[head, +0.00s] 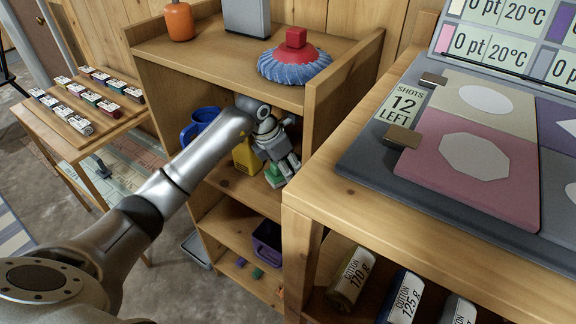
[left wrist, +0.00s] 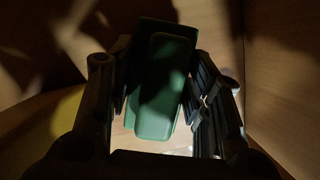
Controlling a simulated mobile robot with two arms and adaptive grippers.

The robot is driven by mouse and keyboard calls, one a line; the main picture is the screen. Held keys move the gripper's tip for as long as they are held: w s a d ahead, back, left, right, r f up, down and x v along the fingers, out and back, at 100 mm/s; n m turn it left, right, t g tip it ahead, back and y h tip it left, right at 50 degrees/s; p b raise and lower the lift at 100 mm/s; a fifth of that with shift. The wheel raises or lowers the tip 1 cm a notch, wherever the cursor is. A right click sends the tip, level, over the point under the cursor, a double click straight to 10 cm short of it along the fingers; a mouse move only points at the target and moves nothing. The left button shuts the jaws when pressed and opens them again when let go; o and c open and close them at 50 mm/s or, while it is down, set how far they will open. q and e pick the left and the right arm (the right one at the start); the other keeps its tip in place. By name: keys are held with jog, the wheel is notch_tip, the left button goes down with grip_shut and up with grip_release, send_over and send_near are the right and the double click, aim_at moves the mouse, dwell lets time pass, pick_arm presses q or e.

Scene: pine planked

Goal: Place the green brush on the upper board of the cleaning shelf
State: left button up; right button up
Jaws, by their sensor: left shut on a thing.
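The green brush (head: 274,174) is partly hidden by my left gripper (head: 283,168) in the head view. The left wrist view shows its green body (left wrist: 163,88) between the two dark fingers, which are shut on it. The gripper reaches into the wooden cleaning shelf (head: 345,75), above or at the board (head: 232,181) just under the shelf top, near the right side wall. I cannot tell whether the brush touches that board. My right gripper is in neither view.
A purple bin (head: 267,243) is on a lower board. A red and blue domed object (head: 295,62) sits on top. A wooden counter (head: 335,188) stands close at right.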

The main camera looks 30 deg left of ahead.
pick_arm(q)
jog(key=shift+p+x, duration=0.3)
jog(key=shift+x, duration=0.45)
jog(key=shift+f, duration=0.15)
jog(key=o, duration=0.8)
